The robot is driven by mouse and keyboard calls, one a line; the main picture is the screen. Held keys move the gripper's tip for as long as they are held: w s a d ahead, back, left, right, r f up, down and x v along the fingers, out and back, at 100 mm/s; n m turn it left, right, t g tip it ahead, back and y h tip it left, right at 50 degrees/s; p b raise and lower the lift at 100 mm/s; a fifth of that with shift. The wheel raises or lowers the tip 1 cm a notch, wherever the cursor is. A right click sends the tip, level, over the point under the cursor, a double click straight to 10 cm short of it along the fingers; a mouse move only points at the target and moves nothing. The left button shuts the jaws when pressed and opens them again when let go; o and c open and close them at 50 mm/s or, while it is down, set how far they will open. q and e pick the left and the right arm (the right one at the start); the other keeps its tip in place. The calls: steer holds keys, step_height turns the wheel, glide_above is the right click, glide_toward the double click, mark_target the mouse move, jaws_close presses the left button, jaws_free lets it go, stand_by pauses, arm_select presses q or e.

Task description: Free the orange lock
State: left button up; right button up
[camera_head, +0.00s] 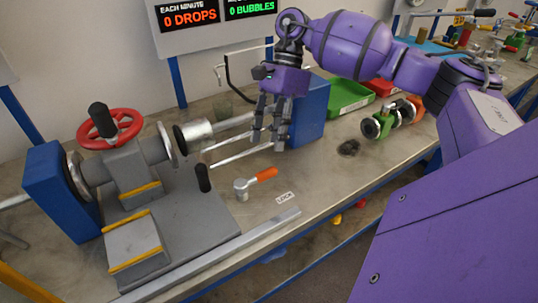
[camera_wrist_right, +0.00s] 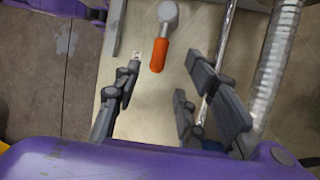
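The orange lock is a lever with an orange handle (camera_head: 266,174) and a round grey metal head (camera_head: 241,187). It lies on the bench top beside a small "LOCK" label (camera_head: 285,198). In the right wrist view its orange handle (camera_wrist_right: 158,60) points down toward my fingers, with the grey head (camera_wrist_right: 168,12) at the top edge. My right gripper (camera_head: 268,132) is above and behind the lock in the head view, pointing down. In the wrist view its fingers (camera_wrist_right: 160,80) are spread with nothing between them, apart from the handle. My left gripper does not show.
Two metal rods (camera_head: 238,152) and a corrugated metal tube (camera_wrist_right: 275,60) run close to my right gripper. A black-handled lever (camera_head: 203,178) stands left of the lock.

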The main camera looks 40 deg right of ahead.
steer(key=v, duration=0.4)
steer(key=shift+d+r, duration=0.1)
stand_by(0.4)
